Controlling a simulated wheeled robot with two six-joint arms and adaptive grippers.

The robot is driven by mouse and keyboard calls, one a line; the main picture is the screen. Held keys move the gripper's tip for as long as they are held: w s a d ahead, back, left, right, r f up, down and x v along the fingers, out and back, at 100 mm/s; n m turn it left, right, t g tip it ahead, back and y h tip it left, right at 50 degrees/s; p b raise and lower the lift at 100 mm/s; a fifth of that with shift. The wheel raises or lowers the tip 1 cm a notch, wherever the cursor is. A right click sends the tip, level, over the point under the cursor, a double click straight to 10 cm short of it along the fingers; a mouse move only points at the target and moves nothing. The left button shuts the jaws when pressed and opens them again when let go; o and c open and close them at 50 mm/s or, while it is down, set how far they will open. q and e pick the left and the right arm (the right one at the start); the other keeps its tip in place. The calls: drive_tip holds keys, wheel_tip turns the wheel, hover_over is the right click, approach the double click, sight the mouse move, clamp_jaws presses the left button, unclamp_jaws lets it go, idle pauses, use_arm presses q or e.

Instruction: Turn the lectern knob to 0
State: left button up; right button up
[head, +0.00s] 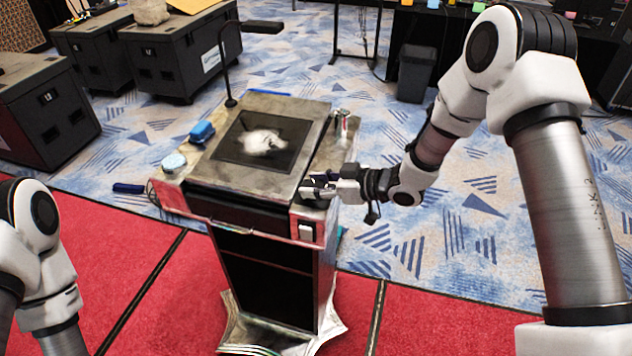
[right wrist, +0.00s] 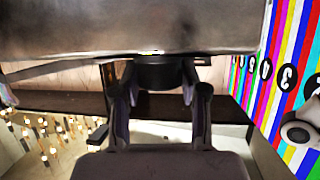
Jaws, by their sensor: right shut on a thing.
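The lectern (head: 195,165) stands in the middle of the head view, with a sloped metal top and a dark inset panel. My right gripper (head: 318,186) is at the right front corner of its top. In the right wrist view, its two fingers (right wrist: 160,90) are shut on a dark round knob (right wrist: 165,73) under a metal edge. The gripper hides the knob in the head view, and I cannot read its setting or any mark on it. My left arm shows at the lower left, but its gripper is out of view.
A blue object (head: 202,132), a pale round object (head: 174,162) and a gooseneck microphone (head: 228,60) are on the lectern. Black cases (head: 180,55) stand at the back left and a dark bin (head: 415,73) behind. Patterned carpet is free to the right.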

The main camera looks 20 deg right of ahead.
drive_tip(key=n+g+y+p, duration=0.1)
drive_tip(key=n+g+p, duration=0.1)
drive_tip(key=n+g, duration=0.1)
drive_tip(key=shift+y, duration=0.4)
drive_tip(key=shift+f+n+g, duration=0.1)
drive_tip(key=shift+n+g, duration=0.4)
drive_tip(key=shift+g, duration=0.1)
drive_tip(key=shift+f+n+g+y, duration=0.15)
drive_tip(key=shift+n+g+y, duration=0.45)
drive_tip(key=shift+n+g, duration=0.45)
drive_tip(key=n+g+b, duration=0.1)
drive_tip(key=n+g, duration=0.1)
drive_tip(key=g, duration=0.1)
drive_tip(key=shift+f, duration=0.15)
drive_tip(key=shift+s+n+g+b, duration=0.1)
drive_tip(key=shift+n+g+b, duration=0.8)
drive_tip(key=shift+n+g, duration=0.35)
drive_tip(key=o, duration=1.1)
drive_tip(key=shift+o, duration=0.2)
drive_tip(key=shift+a, duration=0.1)
